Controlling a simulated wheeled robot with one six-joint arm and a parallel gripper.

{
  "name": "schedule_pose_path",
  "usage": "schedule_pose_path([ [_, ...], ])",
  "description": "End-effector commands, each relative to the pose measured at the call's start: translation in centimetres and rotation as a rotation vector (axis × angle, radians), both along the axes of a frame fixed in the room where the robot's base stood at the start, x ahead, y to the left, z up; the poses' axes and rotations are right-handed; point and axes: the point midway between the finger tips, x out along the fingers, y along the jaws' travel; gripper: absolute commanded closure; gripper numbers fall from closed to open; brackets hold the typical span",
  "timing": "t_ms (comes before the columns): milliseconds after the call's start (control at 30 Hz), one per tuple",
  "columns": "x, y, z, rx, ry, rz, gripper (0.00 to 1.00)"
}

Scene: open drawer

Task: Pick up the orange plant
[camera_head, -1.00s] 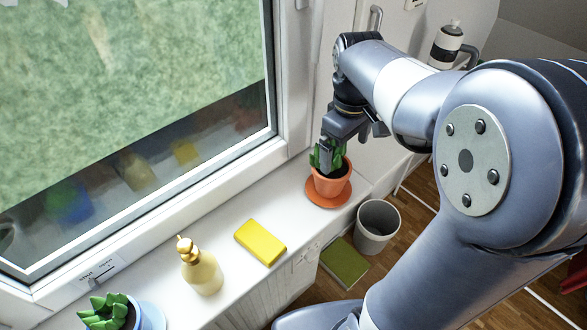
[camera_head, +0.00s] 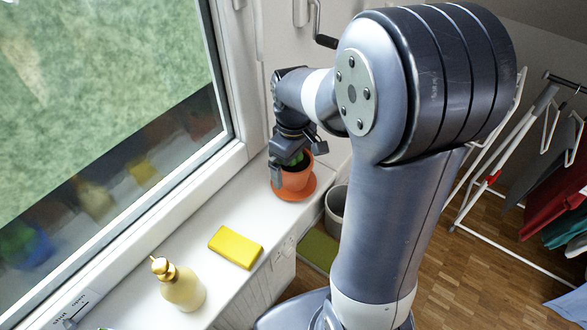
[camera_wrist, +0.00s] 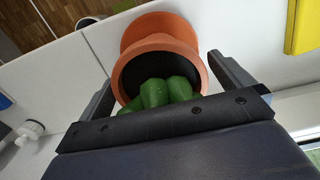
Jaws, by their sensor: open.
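The orange plant is a green cactus in an orange pot (camera_head: 296,178) on an orange saucer (camera_head: 307,191), near the far end of the white windowsill. My gripper (camera_head: 291,170) is open at the pot, with one finger visible along its left side. In the wrist view the pot (camera_wrist: 152,42) lies between the two separated fingers of my gripper (camera_wrist: 160,80). The green cactus (camera_wrist: 165,92) shows in front of the dark soil, partly hidden by the gripper body. Whether either finger touches the pot is unclear.
A yellow sponge (camera_head: 236,247) and a yellow soap dispenser (camera_head: 180,286) stand nearer on the sill. The window borders the sill on the left. A grey bin (camera_head: 336,205) is on the floor below, and a drying rack (camera_head: 500,150) stands at right.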

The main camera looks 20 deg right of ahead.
Motion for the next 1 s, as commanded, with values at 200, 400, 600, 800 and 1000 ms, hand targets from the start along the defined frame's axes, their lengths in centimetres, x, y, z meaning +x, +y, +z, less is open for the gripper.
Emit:
schedule_pose_path([
  [200, 0.00, 0.00, 0.02, 0.000, 0.000, 0.000, 0.16],
  [400, 0.00, 0.00, 0.04, 0.000, 0.000, 0.000, 0.32],
  [600, 0.00, 0.00, 0.04, 0.000, 0.000, 0.000, 0.48],
  [800, 0.04, -0.01, 0.12, 0.000, -0.001, 0.000, 0.60],
  [1000, 0.08, -0.01, 0.32, 0.000, -0.004, 0.000, 0.60],
])
